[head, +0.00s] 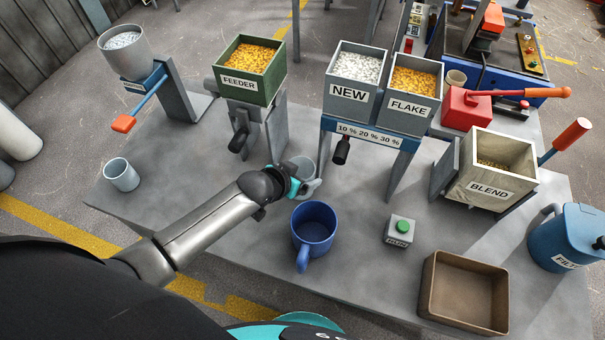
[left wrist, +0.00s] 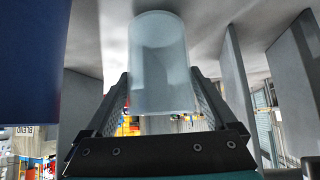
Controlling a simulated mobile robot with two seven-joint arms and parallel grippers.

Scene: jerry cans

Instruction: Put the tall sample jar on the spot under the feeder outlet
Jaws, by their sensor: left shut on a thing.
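The tall sample jar (head: 302,166) is a pale, translucent cylinder near the middle of the table, partly hidden by my gripper. My left gripper (head: 307,187) is shut on it; in the left wrist view the jar (left wrist: 160,65) sits between the two fingers. I cannot tell whether its base touches the table. The green feeder (head: 245,83), full of yellow flakes, stands to its upper left. Its dark outlet (head: 238,142) hangs low over the table, left of the jar. No mark shows under the outlet. My right gripper is not in view.
A blue mug (head: 314,228) stands just in front of the jar. A second pale jar (head: 121,175) stands at the left edge. The NEW bin (head: 352,95) stand is to the right. A button box (head: 399,231) and brown tray (head: 464,291) are front right. The table below the feeder looks clear.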

